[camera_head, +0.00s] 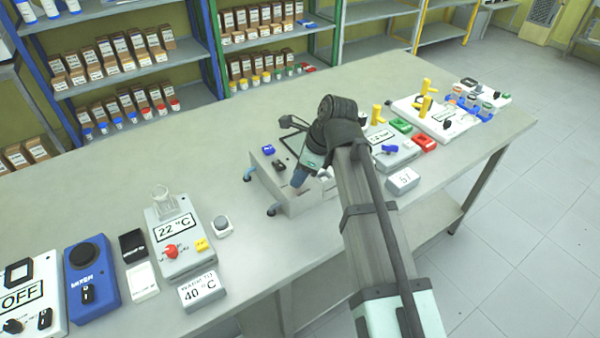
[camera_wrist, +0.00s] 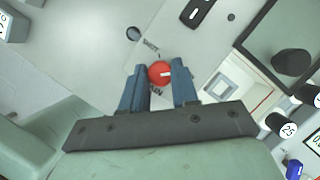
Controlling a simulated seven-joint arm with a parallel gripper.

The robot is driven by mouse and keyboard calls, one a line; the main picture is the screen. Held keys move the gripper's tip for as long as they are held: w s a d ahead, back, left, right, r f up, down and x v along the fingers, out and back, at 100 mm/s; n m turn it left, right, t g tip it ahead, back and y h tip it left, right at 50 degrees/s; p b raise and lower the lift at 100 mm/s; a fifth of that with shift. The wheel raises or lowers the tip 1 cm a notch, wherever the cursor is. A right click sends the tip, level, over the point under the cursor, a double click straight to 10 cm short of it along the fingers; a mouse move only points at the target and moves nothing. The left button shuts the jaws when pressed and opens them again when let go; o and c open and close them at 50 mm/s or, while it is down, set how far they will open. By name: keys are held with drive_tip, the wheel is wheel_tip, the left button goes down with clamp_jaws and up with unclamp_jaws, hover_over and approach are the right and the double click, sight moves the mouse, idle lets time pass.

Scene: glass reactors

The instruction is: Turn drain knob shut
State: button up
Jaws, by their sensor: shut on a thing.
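The drain knob (camera_wrist: 159,73) is round and red with a short white mark, in the middle of the wrist view. The mark points toward the right. A label reading like "SHUT" (camera_wrist: 151,46) is above the knob, and another label below it is partly hidden. My gripper (camera_wrist: 161,78) has its two blue fingers on either side of the knob, shut on it. In the head view my gripper (camera_head: 299,177) points down at the grey reactor housing (camera_head: 297,205) at the middle of the bench. My gripper and arm hide the knob there.
A blue knob (camera_head: 267,149) and black switch sit on the housing's left side. To the right stand a device with blue and red parts (camera_head: 424,145) and one with yellow valves (camera_head: 425,106). A heater with a beaker (camera_head: 166,203) stands left.

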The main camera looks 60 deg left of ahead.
clamp_jaws()
drive_tip(key=shift+n, duration=0.4)
drive_tip(key=n, duration=0.1)
drive_tip(key=n+g+h, duration=0.1)
drive_tip(key=n, duration=0.1)
drive_tip(key=shift+w+a+n, duration=0.15)
drive_tip(key=shift+a+n, duration=0.05)
drive_tip(key=shift+n, duration=0.1)
drive_tip(key=n+h, duration=0.2)
drive_tip(key=n, duration=0.2)
drive_tip(key=shift+a, duration=0.1)
drive_tip(key=shift+n+h, duration=0.6)
drive_tip(key=shift+n, duration=1.1)
drive_tip(key=o, duration=0.8)
unclamp_jaws()
